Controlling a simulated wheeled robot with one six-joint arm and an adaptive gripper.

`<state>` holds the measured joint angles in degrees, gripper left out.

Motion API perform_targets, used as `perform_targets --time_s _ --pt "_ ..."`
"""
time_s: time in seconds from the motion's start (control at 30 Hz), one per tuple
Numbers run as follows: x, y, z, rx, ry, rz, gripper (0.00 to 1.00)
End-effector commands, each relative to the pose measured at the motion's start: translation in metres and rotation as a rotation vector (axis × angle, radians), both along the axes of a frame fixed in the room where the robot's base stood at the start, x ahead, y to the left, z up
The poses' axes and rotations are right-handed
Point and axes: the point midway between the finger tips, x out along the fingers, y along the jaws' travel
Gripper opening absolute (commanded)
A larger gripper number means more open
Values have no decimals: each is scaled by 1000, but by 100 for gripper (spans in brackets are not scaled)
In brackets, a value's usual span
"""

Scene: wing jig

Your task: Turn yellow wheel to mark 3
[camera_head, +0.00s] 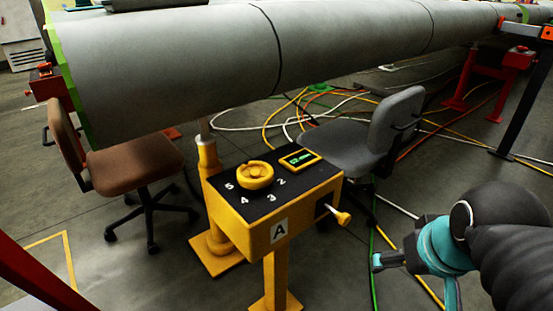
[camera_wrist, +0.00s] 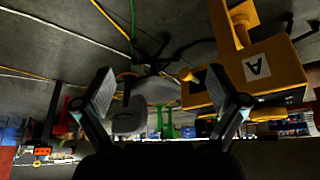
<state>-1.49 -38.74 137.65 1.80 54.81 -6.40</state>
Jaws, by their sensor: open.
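The yellow wheel (camera_head: 256,175) lies flat on the dark top of a yellow control box (camera_head: 240,232). White numbers 5, 4, 3 and 2 are printed around it; mark 3 (camera_head: 271,197) is at its front right. I cannot read where the wheel points. In the wrist view, which is upside down, the yellow wheel (camera_wrist: 268,114) shows at the edge of the box (camera_wrist: 262,82), partly behind a finger. My gripper (camera_wrist: 162,88) is open and empty, with its two fingers spread apart. In the head view, my arm is at the lower right, apart from the box.
A small lit display (camera_head: 300,159) sits beside the wheel. A handle with a yellow knob (camera_head: 343,218) sticks out from the box's right side. A grey chair (camera_head: 372,135) and a brown chair (camera_head: 130,165) flank the box. A large grey wing (camera_head: 180,65) hangs behind; cables cross the floor.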

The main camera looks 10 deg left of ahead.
Motion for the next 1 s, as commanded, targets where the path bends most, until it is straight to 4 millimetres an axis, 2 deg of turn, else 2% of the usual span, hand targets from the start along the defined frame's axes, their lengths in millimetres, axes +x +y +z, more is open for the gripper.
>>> perform_targets --time_s 0.2,0.37,0.5,0.7,0.8,1.0 --pt "59 42 56 -42 73 342 100" --pt "103 81 90 -61 111 630 100" --pt "139 121 112 -70 127 895 100" --pt "181 182 132 -67 118 1281 100" --pt "196 208 137 -62 103 1449 100" --pt "210 242 140 -53 72 1667 100"
